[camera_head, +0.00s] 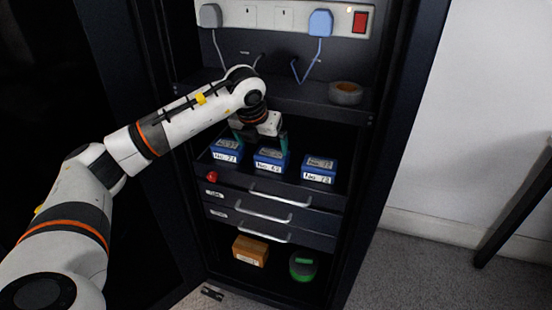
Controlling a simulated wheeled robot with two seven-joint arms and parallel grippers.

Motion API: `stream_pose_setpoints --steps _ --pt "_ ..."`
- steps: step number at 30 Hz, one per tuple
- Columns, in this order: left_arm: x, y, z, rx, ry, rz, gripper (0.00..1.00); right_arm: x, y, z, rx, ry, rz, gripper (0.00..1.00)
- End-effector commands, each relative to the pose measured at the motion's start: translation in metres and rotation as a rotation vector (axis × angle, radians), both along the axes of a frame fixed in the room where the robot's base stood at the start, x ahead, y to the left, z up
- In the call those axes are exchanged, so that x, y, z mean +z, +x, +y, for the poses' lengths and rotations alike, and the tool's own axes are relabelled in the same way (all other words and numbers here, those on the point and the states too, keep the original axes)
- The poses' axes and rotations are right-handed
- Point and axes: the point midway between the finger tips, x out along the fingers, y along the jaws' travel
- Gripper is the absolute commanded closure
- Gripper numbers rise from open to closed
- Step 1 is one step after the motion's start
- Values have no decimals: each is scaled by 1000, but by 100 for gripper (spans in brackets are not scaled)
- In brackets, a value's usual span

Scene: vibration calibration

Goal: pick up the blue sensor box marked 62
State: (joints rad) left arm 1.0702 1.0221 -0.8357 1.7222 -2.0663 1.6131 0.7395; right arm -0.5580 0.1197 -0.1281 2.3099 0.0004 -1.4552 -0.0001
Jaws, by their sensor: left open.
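The middle box (270,167) has a label that appears to read No. 62. My left gripper (262,146) is open and points down at this middle box, with its fingers around or just above the box's upper part; I cannot tell whether they touch it. The gripper body hides the back of the box. The left box (226,157) and the right box (319,175) stand apart on either side. My right gripper is not in view.
A grey tape roll (346,93) sits on the shelf above, under a power strip (265,15) with plugs. A brown box (250,251) and a green-black round object (303,266) stand at the bottom. The cabinet side walls stand close.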

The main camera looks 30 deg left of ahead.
Motion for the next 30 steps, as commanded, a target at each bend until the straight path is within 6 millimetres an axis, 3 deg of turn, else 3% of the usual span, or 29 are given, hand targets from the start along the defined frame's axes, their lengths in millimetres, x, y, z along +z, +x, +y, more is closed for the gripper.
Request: stream_pose_setpoints --steps 3,10,15,18,28,30 --pt "-19 7 1 1 -2 2 0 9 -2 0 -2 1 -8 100" --pt "-35 13 1 -3 -2 1 0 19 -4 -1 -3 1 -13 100" --pt "-60 21 -2 -3 -3 1 0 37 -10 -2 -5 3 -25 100" --pt "-71 26 -1 -2 -3 0 0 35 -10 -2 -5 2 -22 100" --pt "-76 29 0 -3 -3 -1 0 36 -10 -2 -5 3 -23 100" --pt "-76 29 0 -3 -3 -1 11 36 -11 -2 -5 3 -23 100"
